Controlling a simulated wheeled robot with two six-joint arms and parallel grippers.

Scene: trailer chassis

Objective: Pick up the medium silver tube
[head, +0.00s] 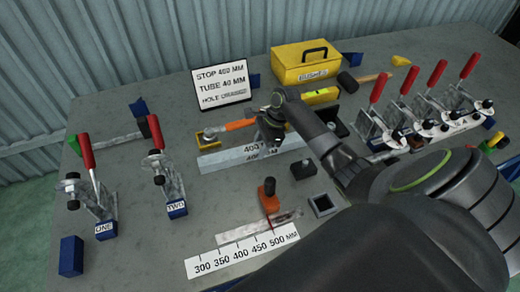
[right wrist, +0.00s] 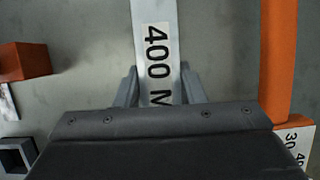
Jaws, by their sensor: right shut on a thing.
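The silver tube (head: 215,160), a long flat-sided bar with a white 400 label, lies across the middle of the grey table in the head view. In the right wrist view the tube (right wrist: 152,8) runs up from between the fingers. My right gripper (head: 268,138) reaches over the tube from the right. In the wrist view its fingers (right wrist: 160,88) are shut on the tube, one on each side. The gripper body hides the tube's near end there. I cannot tell whether the tube is clear of the table. My left gripper is not in view.
Clamps with red handles stand at left (head: 88,155) and right (head: 438,75). A sign (head: 221,85) and yellow toolbox (head: 306,65) are behind. An orange-handled tool (head: 240,125) lies close behind the tube. A ruler (head: 243,250), orange block (head: 268,192) and dark square piece (head: 322,205) are in front.

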